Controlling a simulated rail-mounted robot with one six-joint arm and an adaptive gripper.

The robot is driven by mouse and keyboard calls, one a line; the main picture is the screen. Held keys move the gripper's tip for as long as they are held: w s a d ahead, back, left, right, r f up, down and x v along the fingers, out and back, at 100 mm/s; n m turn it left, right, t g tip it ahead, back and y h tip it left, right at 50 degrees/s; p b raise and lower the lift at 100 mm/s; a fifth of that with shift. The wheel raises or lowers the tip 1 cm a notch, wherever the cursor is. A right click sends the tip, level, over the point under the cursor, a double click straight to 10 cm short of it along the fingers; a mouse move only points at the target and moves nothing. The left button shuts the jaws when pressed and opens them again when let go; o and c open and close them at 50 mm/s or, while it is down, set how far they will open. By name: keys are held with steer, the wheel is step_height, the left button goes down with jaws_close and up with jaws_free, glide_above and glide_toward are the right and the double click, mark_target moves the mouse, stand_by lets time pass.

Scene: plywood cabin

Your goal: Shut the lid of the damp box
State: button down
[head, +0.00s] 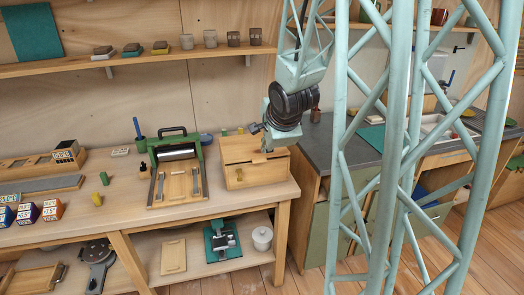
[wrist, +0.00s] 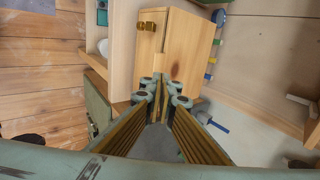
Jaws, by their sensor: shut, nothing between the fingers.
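The damp box is a pale wooden box (head: 258,175) on the right end of the workbench. Its lid (head: 236,148) lies over the top and looks down or nearly down; I cannot tell whether a thin gap is left at the front edge. My gripper (head: 266,149) is shut and empty, pointing down at the lid. In the wrist view its fingertips (wrist: 163,84) are right by the box; I cannot tell whether they touch.
A green press (head: 176,150) with a roller stands left of the box. A shelf (head: 130,62) with small pots runs along the wall above. A grey counter (head: 350,143) lies to the right. The lower bench shelf holds a white lidded pot (head: 262,238).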

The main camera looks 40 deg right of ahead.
steer(key=shift+w+d+r+g+p, duration=0.95)
steer(key=shift+d+p, duration=0.7)
steer(key=shift+p, duration=1.05)
step_height(320, 180, up, 5)
steer(key=g+y+p, duration=0.4)
steer(key=g+p, duration=0.1)
steer(key=p, duration=1.3)
glide_above(259, 160)
steer(key=shift+w+d+f+g, duration=0.25)
steer(key=shift+w+d, duration=0.1)
steer(key=shift+w, duration=0.1)
steer(key=shift+f, duration=0.1)
steer(key=shift+s+a+f+p, duration=0.1)
steer(key=shift+f+p, duration=0.2)
steer(key=shift+f, duration=2)
steer(key=shift+s+a+f+p, duration=0.15)
steer(key=shift+f+p, duration=0.2)
steer(key=shift+f, duration=1.95)
steer(key=shift+s+d+f+p, duration=0.1)
steer(key=shift+f+p, duration=0.2)
steer(key=shift+f, duration=2)
steer(key=shift+f, duration=0.1)
